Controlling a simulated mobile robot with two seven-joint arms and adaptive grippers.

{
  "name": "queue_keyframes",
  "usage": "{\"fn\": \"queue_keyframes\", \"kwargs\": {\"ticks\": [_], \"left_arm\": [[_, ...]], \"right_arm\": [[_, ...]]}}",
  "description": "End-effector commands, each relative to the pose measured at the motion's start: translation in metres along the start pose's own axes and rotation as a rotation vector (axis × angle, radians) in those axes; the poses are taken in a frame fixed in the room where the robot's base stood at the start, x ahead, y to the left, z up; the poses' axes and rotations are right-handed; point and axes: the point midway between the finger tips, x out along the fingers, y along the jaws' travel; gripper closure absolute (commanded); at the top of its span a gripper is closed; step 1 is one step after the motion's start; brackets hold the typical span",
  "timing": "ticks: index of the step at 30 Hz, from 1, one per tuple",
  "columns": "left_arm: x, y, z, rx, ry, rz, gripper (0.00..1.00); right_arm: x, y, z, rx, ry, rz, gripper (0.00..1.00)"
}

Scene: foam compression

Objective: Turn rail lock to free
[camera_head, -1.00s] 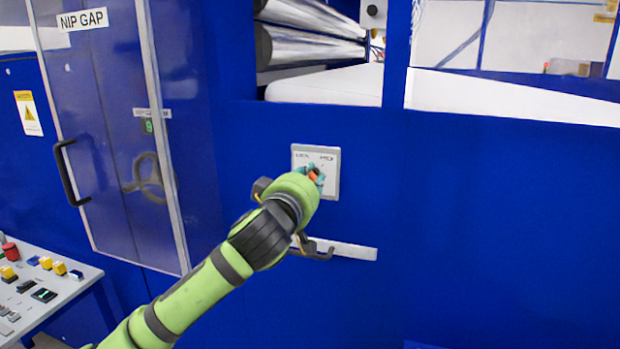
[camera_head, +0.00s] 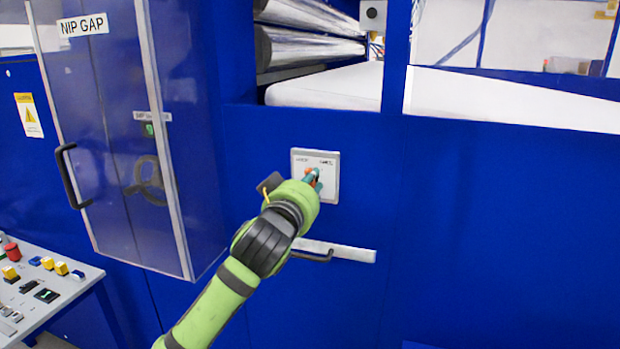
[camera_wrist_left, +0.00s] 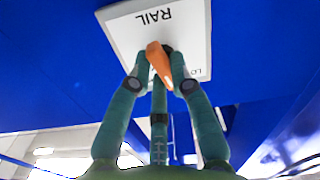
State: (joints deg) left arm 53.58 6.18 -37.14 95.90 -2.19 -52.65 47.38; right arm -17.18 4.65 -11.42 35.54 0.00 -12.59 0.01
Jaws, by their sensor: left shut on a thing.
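The rail lock is an orange knob on a white plate (camera_head: 326,180) fixed to the blue machine front in the head view. My left gripper (camera_head: 313,178) is at the plate and hides most of the knob. In the left wrist view, the teal fingers of my left gripper (camera_wrist_left: 160,85) are shut on the orange knob (camera_wrist_left: 157,60). The plate (camera_wrist_left: 135,27) there shows the word RAIL upside down. Its other lettering is partly hidden by a finger. My right gripper is not in view.
A white bar with a dark handle (camera_head: 345,253) sits below the plate. The NIP GAP cabinet (camera_head: 110,150) with a black handle stands at left. A button panel (camera_head: 40,290) is at lower left. The blue front right of the plate is clear.

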Motion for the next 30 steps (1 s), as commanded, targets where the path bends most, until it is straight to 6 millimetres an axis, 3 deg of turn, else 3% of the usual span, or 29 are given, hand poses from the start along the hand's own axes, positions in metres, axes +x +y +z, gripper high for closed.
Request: {"fn": "queue_keyframes", "kwargs": {"ticks": [30], "left_arm": [[0.000,-0.001,0.001,0.897,0.000,-0.001,1.00]], "right_arm": [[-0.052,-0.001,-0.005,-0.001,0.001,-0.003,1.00]]}}
